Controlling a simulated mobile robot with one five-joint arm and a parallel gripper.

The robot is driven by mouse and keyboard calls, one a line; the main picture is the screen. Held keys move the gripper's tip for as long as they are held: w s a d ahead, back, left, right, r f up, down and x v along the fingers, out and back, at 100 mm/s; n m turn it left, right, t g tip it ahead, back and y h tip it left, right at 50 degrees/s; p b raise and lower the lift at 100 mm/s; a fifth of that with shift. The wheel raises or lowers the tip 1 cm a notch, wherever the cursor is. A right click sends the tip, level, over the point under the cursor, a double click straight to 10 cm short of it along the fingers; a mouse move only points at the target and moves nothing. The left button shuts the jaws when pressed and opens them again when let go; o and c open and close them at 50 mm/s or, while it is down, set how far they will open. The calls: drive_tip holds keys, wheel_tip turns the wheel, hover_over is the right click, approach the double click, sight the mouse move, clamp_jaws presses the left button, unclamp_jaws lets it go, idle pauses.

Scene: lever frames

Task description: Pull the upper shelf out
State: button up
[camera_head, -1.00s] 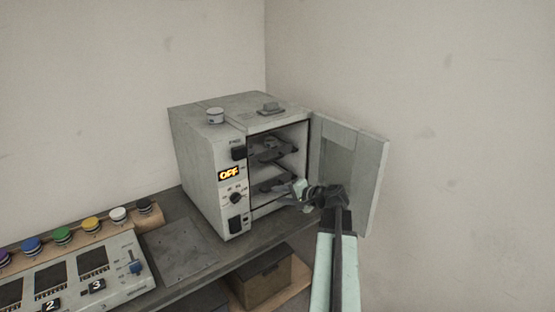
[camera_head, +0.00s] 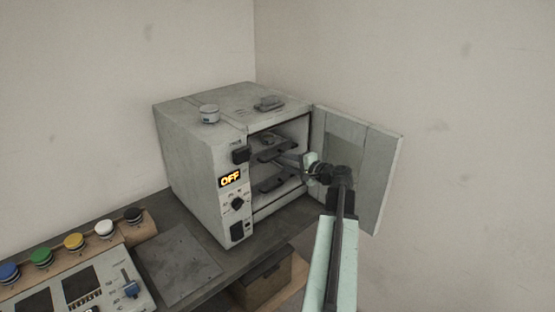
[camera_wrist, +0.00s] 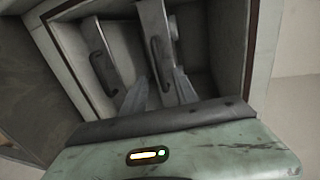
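The upper shelf (camera_head: 268,140) sits inside the open grey oven (camera_head: 198,165), with a dark handle on its front edge. In the wrist view, which is turned sideways, the upper shelf (camera_wrist: 153,22) is the right-hand of two shelves, and its handle (camera_wrist: 154,62) shows ahead of the fingers. My gripper (camera_head: 296,160) is at the oven opening, just right of the upper shelf's handle. In the wrist view, my gripper (camera_wrist: 160,88) is open, its two fingers apart on either side of the handle's line. Contact with the handle cannot be told.
The lower shelf (camera_head: 277,184) with its own handle is below. The oven door (camera_head: 372,165) stands open to the right, beside my arm. The oven display (camera_head: 230,180) reads OFF. A control panel with coloured buttons (camera_head: 74,243) is at the left, and a box (camera_head: 262,280) is under the bench.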

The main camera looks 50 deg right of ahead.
sight(275, 158)
drive_tip(key=x, duration=0.2)
drive_tip(key=b+x, duration=0.1)
drive_tip(key=x, duration=0.4)
drive_tip(key=shift+d+f, duration=0.1)
drive_tip(key=shift+d, duration=0.2)
drive_tip(key=shift+s, duration=0.15)
clamp_jaws()
idle(0.7)
